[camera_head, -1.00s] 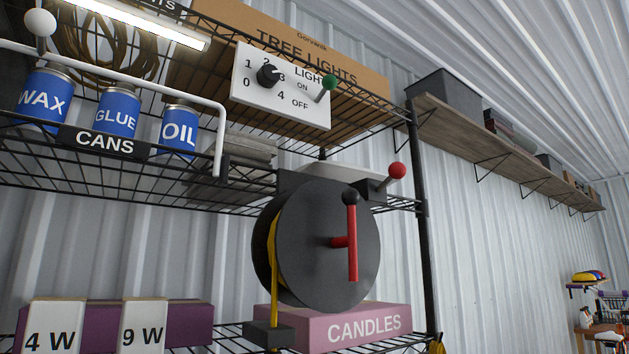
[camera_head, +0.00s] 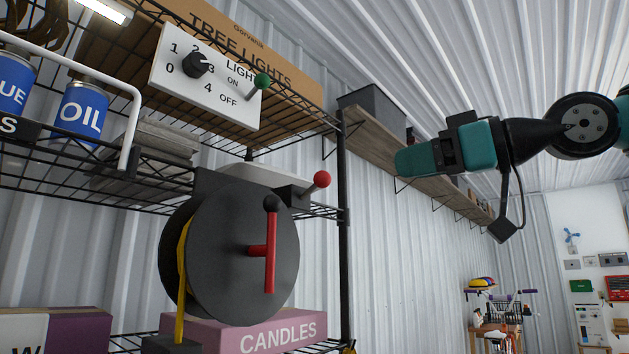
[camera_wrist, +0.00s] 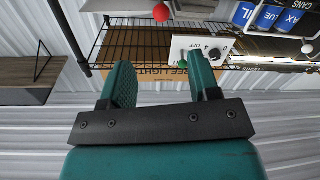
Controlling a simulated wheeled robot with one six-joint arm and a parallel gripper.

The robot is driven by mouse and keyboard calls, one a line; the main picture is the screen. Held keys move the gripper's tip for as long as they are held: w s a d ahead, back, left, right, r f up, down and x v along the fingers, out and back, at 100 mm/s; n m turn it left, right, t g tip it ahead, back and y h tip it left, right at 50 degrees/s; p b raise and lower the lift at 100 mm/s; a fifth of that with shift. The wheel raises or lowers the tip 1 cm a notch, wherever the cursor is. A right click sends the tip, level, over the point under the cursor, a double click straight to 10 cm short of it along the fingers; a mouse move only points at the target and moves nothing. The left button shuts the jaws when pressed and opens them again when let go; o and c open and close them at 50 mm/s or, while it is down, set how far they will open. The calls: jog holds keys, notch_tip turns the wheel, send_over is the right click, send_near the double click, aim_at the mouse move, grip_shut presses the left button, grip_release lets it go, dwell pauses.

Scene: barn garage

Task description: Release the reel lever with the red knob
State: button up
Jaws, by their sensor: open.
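The reel lever's red knob (camera_head: 321,179) sticks out at the upper right of the black reel (camera_head: 215,255), from the reel's dark bracket. The red knob also shows at the top edge of the wrist view (camera_wrist: 161,12). The reel has a red crank (camera_head: 270,262) with a black knob on its front and a yellow cord at its left. My gripper (camera_head: 402,162) is to the right of the red knob and apart from it. In the wrist view its two teal fingers (camera_wrist: 160,80) stand apart with nothing between them.
Above the reel is a white light panel (camera_head: 205,85) with a black dial and a green-knobbed lever (camera_head: 262,81). A black shelf post (camera_head: 343,250) stands right of the reel. A pink candles box (camera_head: 250,335) lies below. A wooden wall shelf (camera_head: 375,150) runs behind my gripper.

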aim_at(325, 179)
jog(key=p+x, duration=0.2)
jog(key=x, duration=0.3)
jog(key=p+x, duration=0.2)
jog(key=x, duration=0.3)
jog(key=r+p+x, duration=0.1)
jog(key=p+x, duration=0.2)
jog(key=x, duration=0.3)
jog(key=shift+a, duration=0.1)
jog(key=shift+w+a+f, duration=0.15)
jog(key=shift+w+a, duration=0.15)
jog(key=shift+a, duration=0.15)
jog(key=c, duration=0.9)
